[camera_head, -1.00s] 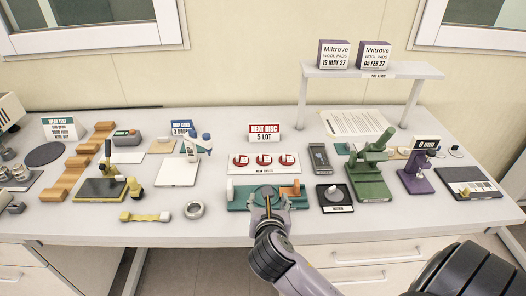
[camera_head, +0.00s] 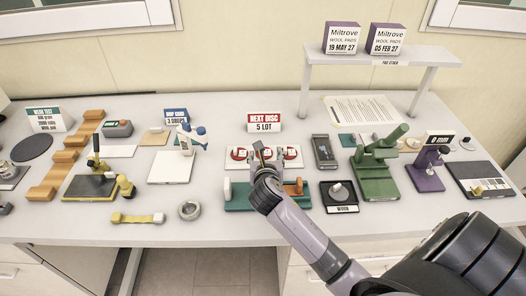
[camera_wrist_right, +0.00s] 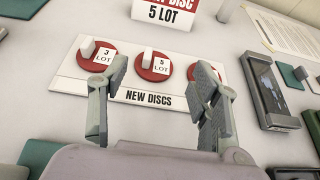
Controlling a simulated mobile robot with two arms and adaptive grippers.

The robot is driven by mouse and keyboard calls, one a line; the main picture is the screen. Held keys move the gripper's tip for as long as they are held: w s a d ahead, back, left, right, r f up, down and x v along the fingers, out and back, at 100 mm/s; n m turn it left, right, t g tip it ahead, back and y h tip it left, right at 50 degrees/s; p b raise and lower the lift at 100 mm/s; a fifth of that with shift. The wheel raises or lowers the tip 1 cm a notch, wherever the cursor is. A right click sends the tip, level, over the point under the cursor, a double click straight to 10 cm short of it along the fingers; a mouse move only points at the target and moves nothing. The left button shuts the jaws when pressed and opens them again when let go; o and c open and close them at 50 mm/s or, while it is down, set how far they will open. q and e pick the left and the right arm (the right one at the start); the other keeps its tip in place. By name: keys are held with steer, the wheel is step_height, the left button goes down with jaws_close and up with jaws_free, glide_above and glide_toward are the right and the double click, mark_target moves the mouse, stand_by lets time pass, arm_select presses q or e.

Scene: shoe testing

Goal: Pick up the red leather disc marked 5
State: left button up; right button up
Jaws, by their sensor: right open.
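The red disc marked 5 (camera_wrist_right: 150,73) is the middle one of a row on the white "NEW DISCS" card (camera_wrist_right: 135,97). A small pale tab stands on it. The disc marked 3 (camera_wrist_right: 90,63) lies left of it. A third red disc (camera_wrist_right: 196,75) is partly hidden behind a finger, its mark unreadable. My right gripper (camera_wrist_right: 160,95) is open and empty, its fingers either side of the middle disc in the right wrist view. In the head view the right gripper (camera_head: 262,153) covers most of the middle disc. My left gripper is not in view.
A "NEXT DISC 5 LOT" sign (camera_head: 265,123) stands behind the card. A teal fixture (camera_head: 240,199) with white and orange parts sits in front, under my right arm. A grey handheld device (camera_head: 324,152) and a green press (camera_head: 374,180) stand to the right.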

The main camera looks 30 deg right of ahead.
mark_target(264, 155)
steer(key=shift+w+d+f, duration=0.15)
steer(key=shift+w+d, duration=0.05)
steer(key=shift+w, duration=0.2)
steer(key=shift+w+d+f, duration=0.1)
steer(key=shift+w+f, duration=0.05)
steer(key=shift+w, duration=0.1)
steer(key=x, duration=0.3)
steer(key=shift+w+f+p, duration=0.2)
steer(key=shift+w+p, duration=0.05)
steer(key=shift+p, duration=0.05)
steer(key=shift+w+d+f, duration=0.2)
steer(key=shift+w+d, duration=0.1)
steer(key=shift+w, duration=0.1)
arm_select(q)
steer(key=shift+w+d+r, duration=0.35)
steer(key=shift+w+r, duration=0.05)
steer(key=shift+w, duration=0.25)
arm_select(e)
steer(key=shift+c, duration=0.2)
steer(key=c, duration=0.7)
